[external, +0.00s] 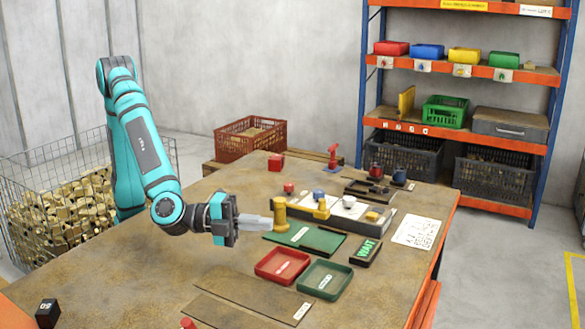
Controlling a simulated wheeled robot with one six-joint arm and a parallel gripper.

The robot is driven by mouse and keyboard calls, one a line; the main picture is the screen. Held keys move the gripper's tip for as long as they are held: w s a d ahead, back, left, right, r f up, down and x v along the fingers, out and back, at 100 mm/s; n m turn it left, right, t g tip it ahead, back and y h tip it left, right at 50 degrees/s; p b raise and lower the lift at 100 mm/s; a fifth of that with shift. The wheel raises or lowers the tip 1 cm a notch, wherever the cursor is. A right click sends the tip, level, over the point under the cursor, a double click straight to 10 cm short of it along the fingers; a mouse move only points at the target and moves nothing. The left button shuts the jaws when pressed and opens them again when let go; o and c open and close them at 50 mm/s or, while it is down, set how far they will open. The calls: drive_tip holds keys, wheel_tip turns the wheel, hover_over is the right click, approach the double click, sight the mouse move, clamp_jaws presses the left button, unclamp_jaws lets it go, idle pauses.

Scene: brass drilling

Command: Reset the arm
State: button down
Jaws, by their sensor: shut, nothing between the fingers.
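My teal arm reaches from the left over the brown workbench (120,270). My gripper (269,223) points right, low over the middle of the bench, with its fingers together and nothing held. Its fingertips are close to a yellow post-like part (280,214); I cannot tell whether they touch it.
A red tray (283,266) and a green tray (325,280) lie in front of my gripper. A black block (47,312) sits at the near left. The bench's left part is mostly clear. A shelf rack (460,70) stands behind.

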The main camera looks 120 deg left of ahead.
drive_tip(key=shift+s+d, duration=0.1)
drive_tip(key=shift+d, duration=0.1)
idle(0.4)
drive_tip(key=s+a+r+n+t+h, duration=0.1)
drive_tip(key=s+a+r+n+h, duration=0.2)
drive_tip(key=s+a+r, duration=0.4)
drive_tip(key=s+a+r+n+t+h, duration=0.1)
drive_tip(key=s+a+r+n+h, duration=0.3)
drive_tip(key=s+r, duration=0.6)
drive_tip(key=s+a+f+n, duration=0.1)
drive_tip(key=s+a+n, duration=0.2)
drive_tip(key=s, duration=0.9)
drive_tip(key=s+a+f+n+g+y, duration=0.1)
drive_tip(key=s+a+n, duration=0.3)
drive_tip(key=s, duration=0.7)
drive_tip(key=a, duration=0.2)
drive_tip(key=shift+s+a+g, duration=0.3)
drive_tip(key=shift+s+a, duration=0.05)
drive_tip(key=shift+f, duration=0.1)
